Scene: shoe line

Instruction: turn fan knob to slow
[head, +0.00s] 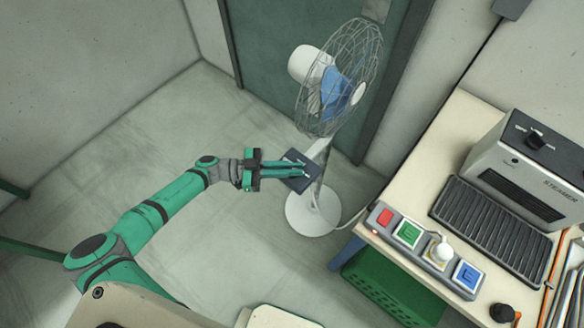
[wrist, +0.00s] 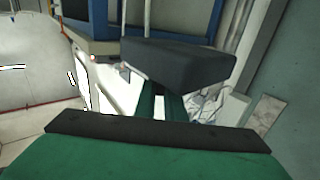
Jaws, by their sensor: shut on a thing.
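The white standing fan (head: 322,190) stands on the floor by the door. A dark control box (head: 298,183) sits on its pole. My gripper (head: 302,170) reaches the box from the left, its green fingers lying across the box front. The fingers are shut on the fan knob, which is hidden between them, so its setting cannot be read. In the wrist view, the green fingers (wrist: 162,106) run up to a dark block, which looks like the control box (wrist: 180,62).
A workbench (head: 405,190) at the right holds a steamer (head: 530,155) and a button panel (head: 422,248). A green crate (head: 390,285) stands under it. The fan's round base (head: 313,212) and cable are near the bench. The floor left of the fan is clear.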

